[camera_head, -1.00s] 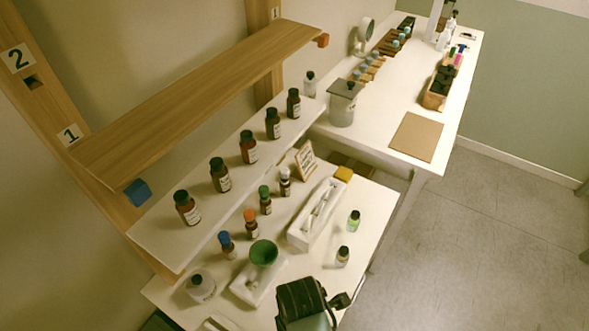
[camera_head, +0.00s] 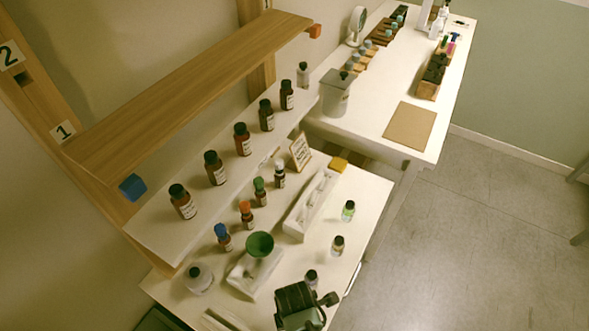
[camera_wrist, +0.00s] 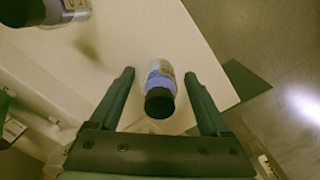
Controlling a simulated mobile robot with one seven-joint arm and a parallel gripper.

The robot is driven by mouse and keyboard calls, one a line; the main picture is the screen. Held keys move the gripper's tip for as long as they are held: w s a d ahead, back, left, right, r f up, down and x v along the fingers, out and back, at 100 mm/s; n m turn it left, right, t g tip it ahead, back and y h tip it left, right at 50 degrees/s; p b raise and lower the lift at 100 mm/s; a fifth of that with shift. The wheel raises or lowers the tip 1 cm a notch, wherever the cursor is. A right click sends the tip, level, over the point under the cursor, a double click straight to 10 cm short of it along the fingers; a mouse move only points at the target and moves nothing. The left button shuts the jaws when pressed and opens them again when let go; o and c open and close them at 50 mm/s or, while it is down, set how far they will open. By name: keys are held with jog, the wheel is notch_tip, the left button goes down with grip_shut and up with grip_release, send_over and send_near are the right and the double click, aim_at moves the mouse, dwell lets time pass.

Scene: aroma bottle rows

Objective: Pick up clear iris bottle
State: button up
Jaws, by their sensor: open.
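A small clear bottle with a dark cap and a blue-violet lower part (camera_wrist: 160,78) stands in the wrist view between my gripper's two fingers. It looks like the iris bottle, though its label cannot be read. In the head view it is the dark-capped bottle (camera_head: 312,279) just beyond my gripper (camera_head: 308,302) at the table's front. My gripper (camera_wrist: 159,75) is open, with a finger on each side of the bottle and gaps visible on both sides.
Another dark-capped clear bottle (camera_head: 338,246) and a green-tinted one (camera_head: 348,211) stand farther back. A white tray (camera_head: 293,228), a green funnel (camera_head: 260,244) and several brown bottles are to the left. The table's right edge (camera_wrist: 212,40) is close to my gripper.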

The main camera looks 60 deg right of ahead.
jog(key=shift+c, duration=0.2)
grip_shut()
notch_tip(320, 180, up, 12)
jog(key=shift+f+p, duration=0.2)
jog(key=shift+p, duration=0.6)
notch_tip(320, 180, up, 4)
jog(key=p, duration=0.5)
jog(key=shift+r, duration=0.2)
